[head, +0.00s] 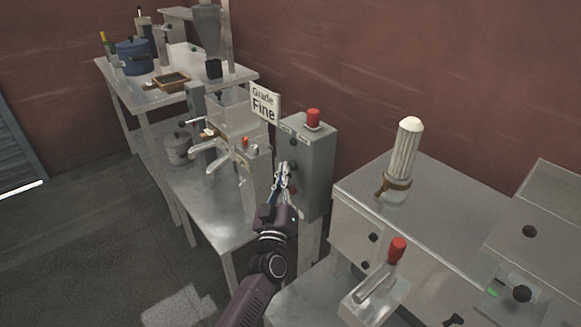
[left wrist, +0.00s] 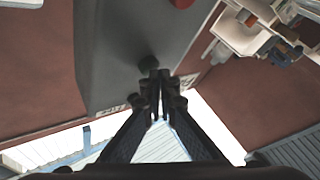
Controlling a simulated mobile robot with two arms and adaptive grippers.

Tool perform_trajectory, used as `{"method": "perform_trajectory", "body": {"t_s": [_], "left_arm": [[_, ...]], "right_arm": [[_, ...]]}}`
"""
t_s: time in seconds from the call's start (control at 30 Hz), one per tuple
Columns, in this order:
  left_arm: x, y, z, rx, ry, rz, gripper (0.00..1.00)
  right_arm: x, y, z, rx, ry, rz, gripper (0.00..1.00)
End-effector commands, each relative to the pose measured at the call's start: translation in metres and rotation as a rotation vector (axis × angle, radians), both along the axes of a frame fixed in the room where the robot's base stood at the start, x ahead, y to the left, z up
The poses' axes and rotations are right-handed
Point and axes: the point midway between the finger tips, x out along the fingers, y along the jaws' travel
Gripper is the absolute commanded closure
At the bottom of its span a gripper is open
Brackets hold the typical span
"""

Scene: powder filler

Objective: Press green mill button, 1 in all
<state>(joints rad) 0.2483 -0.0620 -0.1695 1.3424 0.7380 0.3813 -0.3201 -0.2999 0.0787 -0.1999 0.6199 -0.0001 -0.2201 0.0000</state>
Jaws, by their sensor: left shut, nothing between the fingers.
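The grey mill control box (head: 314,160) stands mid-scene with a red knob (head: 313,118) on top. A small dark, greenish button (head: 293,141) shows high on its front face. My left gripper (head: 284,172) is shut and empty, in front of the lower part of that face and partly covering it. In the left wrist view, the closed fingertips (left wrist: 155,76) are right by a round dark button (left wrist: 148,62) on the grey box (left wrist: 125,40). I cannot tell whether they touch it, and its colour looks nearly black. My right gripper is not in view.
A sign reading "Grade Fine" (head: 264,103) stands behind the box. A steel table (head: 215,205) with machine parts is to the left. At right, a steel machine (head: 450,215) carries a white ribbed cylinder (head: 405,146) and a red-handled lever (head: 397,249).

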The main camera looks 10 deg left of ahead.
Motion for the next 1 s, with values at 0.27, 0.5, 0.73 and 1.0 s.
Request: {"method": "perform_trajectory", "body": {"t_s": [0.27, 0.5, 0.73, 1.0], "left_arm": [[0.003, -0.002, 0.000, 0.000, 0.000, 0.000, 1.00], [0.004, -0.004, 0.000, 0.000, 0.000, 0.000, 1.00], [0.004, -0.003, 0.000, 0.000, 0.001, 0.000, 1.00], [-0.006, 0.004, 0.001, 0.001, 0.001, 0.000, 1.00]], "right_arm": [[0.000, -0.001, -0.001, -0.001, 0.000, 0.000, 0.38], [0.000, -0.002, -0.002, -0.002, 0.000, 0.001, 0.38], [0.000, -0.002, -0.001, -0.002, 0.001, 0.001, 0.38], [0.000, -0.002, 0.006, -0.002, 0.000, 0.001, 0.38]]}}
